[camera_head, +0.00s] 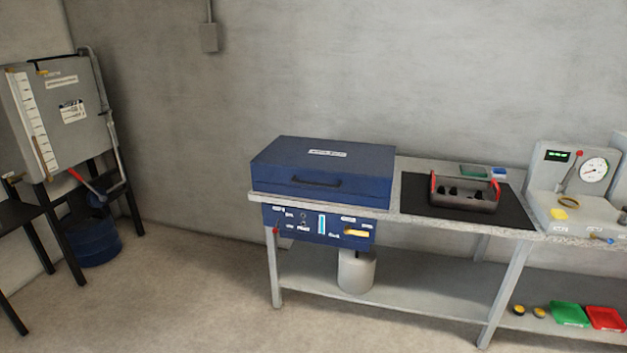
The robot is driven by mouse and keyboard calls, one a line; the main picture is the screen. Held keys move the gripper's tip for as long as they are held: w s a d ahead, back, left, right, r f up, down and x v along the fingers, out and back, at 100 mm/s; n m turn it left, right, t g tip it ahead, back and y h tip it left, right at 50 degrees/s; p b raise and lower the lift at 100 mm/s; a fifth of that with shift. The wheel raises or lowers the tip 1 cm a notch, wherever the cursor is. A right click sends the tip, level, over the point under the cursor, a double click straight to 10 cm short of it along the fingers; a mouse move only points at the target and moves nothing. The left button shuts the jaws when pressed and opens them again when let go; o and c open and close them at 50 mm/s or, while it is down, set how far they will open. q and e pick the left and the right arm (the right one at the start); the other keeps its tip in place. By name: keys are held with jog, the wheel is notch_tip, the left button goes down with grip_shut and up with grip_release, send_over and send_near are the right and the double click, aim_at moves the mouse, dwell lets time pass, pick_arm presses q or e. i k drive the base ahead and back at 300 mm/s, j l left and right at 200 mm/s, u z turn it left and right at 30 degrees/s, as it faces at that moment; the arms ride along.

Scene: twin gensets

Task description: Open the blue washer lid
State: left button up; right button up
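The blue washer (318,222) stands at the left end of a grey workbench, in the middle of the view. Its blue lid (350,160) is shut and lies flat on top, with a white label on the upper face. A dark handle (316,182) runs along the lid's front side. Below the lid, a blue front panel carries switches, a light strip and a yellow part. Neither of my grippers shows in this view.
A grey tray with red ends (466,205) sits on a black mat (420,202) right of the washer. A gauge unit (575,185) stands further right. A light canister (356,271) is on the lower shelf. Open floor (190,300) lies in front and to the left.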

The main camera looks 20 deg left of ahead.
aim_at(367, 170)
jog(key=i+j+u, duration=0.2)
jog(key=i+j, duration=0.25)
jog(key=i+j+u, duration=0.2)
jog(key=i+j, duration=0.2)
jog(key=i, duration=0.15)
